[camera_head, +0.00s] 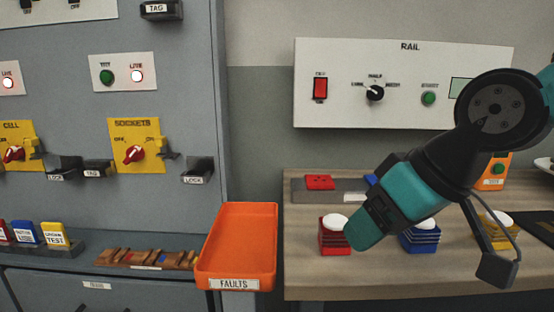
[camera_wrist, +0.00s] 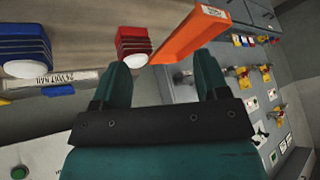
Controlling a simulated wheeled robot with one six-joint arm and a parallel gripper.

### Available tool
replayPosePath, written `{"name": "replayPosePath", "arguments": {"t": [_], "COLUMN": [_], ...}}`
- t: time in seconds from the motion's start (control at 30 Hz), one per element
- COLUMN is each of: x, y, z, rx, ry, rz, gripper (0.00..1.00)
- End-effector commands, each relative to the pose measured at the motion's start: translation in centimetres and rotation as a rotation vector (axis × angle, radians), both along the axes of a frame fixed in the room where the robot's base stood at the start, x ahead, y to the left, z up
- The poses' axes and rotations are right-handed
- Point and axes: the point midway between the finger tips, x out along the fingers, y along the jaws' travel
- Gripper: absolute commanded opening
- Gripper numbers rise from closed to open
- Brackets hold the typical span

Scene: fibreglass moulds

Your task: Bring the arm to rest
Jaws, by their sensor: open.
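My gripper (camera_head: 362,232) hangs in the air at the right of the head view, in front of the wooden bench (camera_head: 310,275). In the wrist view my gripper (camera_wrist: 162,72) shows two teal fingers spread apart, with nothing between them. In the head view its tip overlaps the right side of a red stack with a white dome (camera_head: 334,222). That red stack also shows in the wrist view (camera_wrist: 133,42), beyond the left finger. I cannot tell the exact distance between them.
A blue stack (camera_head: 420,240) and a yellow stack (camera_head: 495,230) stand on the bench. An orange FAULTS tray (camera_head: 236,284) is left of it. The RAIL panel (camera_head: 330,60) is on the wall behind. A grey cabinet (camera_head: 200,100) with yellow switch plates stands left.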

Motion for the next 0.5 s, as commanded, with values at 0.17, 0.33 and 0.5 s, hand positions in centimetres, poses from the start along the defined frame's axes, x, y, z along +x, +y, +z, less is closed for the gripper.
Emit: {"name": "replayPosePath", "arguments": {"t": [0.17,0.33,0.5], "x": [-7.4,-11.5,-11.4], "y": [-1.2,-2.2,-2.2], "z": [-5.1,-4.6,-0.5], "rx": [-0.054,-0.082,-0.082], "ry": [0.228,0.348,0.346], "rz": [0.06,0.094,0.094], "gripper": [0.68,0.68,0.68]}}
